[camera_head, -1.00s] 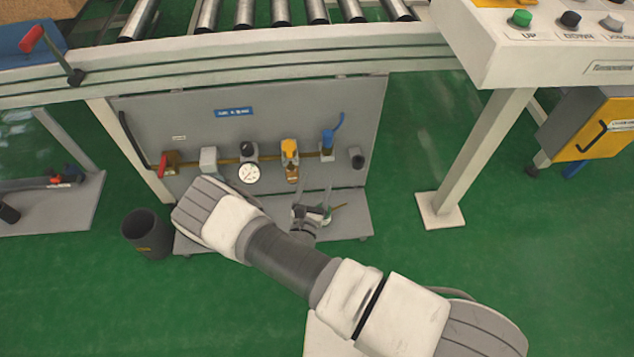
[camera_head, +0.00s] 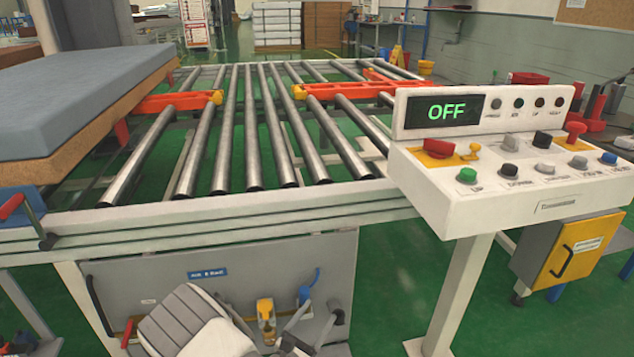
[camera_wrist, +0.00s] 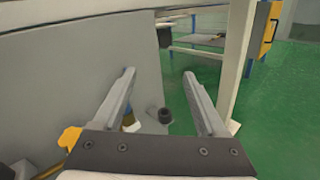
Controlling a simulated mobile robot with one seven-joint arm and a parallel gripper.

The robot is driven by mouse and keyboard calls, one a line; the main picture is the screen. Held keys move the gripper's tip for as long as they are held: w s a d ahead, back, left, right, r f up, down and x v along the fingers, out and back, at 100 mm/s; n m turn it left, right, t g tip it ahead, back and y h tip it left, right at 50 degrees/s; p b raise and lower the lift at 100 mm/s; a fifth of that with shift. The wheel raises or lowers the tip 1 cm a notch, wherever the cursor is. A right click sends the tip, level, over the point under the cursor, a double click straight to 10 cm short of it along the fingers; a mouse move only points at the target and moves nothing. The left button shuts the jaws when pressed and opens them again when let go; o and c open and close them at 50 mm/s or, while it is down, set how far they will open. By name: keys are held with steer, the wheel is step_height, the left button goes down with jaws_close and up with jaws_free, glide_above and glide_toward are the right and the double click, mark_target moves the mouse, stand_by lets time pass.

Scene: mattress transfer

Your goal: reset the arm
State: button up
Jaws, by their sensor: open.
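My gripper (camera_head: 313,322) is low in the head view, in front of the grey valve panel (camera_head: 225,255). It shows just right of the yellow valve (camera_head: 265,309) and below the blue handle (camera_head: 308,287). In the wrist view my gripper (camera_wrist: 158,75) has its two fingers spread wide with nothing held between them. The panel's grey face fills the left of that view, and a dark round knob (camera_wrist: 165,115) shows beyond the gap between the fingers. I cannot tell how far the fingers are from the panel. Part of my arm covers the panel's lower left.
The roller conveyor (camera_head: 290,212) stands above the panel, with a grey mattress (camera_head: 80,95) at its left. The control console (camera_head: 520,185) stands at right; its display reads OFF. A yellow cabinet (camera_head: 570,257) is below it. Green floor (camera_head: 400,285) is open near the console's leg.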

steer(key=s+d+r+m+g+h, duration=0.2)
steer(key=d+r+m+g, duration=0.4)
steer(key=d+r+m, duration=0.15)
steer(key=s+d+r+m+g+h, duration=0.2)
steer(key=s+d+r+m+g, duration=0.1)
steer(key=d+r+m+g, duration=0.4)
steer(key=s+d+r+m+g+y, duration=0.1)
steer(key=s+d+r+m+y, duration=0.2)
steer(key=s+r+m+y, duration=0.85)
steer(key=s+a+r+m+t+y, duration=0.1)
steer(key=s+a+r+m+t, duration=0.2)
steer(key=s+r, duration=0.4)
step_height(320, 180, up, 27)
steer(key=n+p, duration=0.1)
steer(key=p, duration=2.5)
steer(key=shift+s+t+p, duration=0.25)
steer(key=shift+t+p, duration=0.05)
steer(key=shift+t, duration=0.1)
steer(key=shift+a, duration=0.1)
